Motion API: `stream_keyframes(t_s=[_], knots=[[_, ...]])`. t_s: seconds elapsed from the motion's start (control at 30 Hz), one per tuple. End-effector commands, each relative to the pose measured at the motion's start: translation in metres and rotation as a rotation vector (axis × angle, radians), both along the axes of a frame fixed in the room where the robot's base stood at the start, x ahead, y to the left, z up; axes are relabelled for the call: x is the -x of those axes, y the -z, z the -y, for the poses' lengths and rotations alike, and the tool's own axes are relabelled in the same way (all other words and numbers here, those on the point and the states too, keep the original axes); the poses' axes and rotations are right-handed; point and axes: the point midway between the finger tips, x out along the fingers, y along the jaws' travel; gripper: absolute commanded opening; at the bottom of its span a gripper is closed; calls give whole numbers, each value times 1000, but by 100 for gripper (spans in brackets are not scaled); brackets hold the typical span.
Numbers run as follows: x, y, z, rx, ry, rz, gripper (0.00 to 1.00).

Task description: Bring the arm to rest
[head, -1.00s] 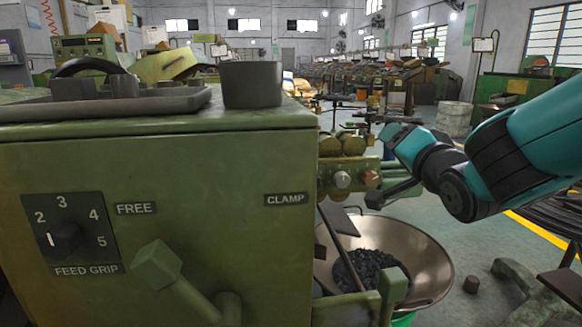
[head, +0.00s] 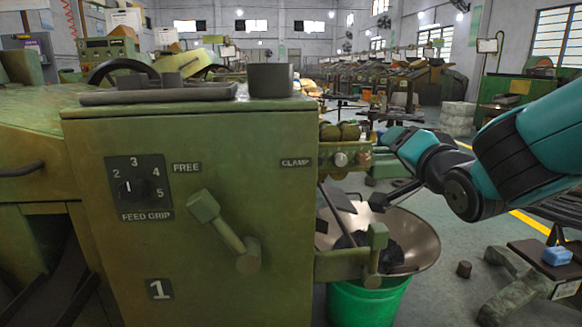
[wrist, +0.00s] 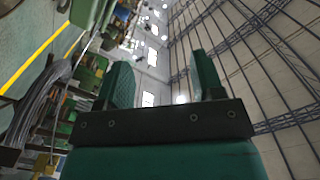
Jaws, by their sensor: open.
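My arm (head: 520,150) is teal and black and reaches in from the right side of the head view, bent, beside the green machine. My gripper is at the arm's far end near the machine's right side in the head view, partly hidden by the arm links. In the wrist view my gripper (wrist: 163,80) shows two teal fingers spread apart with nothing between them. Beyond them are the roof beams and far windows.
The green heading machine (head: 190,240) fills the left, with a feed grip dial (head: 130,188) and a lever (head: 222,232). A metal bowl (head: 425,240) of dark pieces sits above a green bucket (head: 368,303). A blue item (head: 557,256) lies on a stand at right.

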Motion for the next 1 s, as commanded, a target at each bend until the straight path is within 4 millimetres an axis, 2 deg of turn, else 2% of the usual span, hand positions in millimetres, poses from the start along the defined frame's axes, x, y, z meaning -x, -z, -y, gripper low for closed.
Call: stream_keyframes(t_s=[0.17,0.33,0.57,0.67,0.8,1.0], knots=[[8,18,4,38,-5,-88,62],[21,39,0,92,-38,-201,62],[60,82,-18,222,-170,-427,62],[90,105,-29,310,-282,-549,62],[146,135,-45,462,-507,-718,62],[220,158,-54,655,-824,-861,62]])
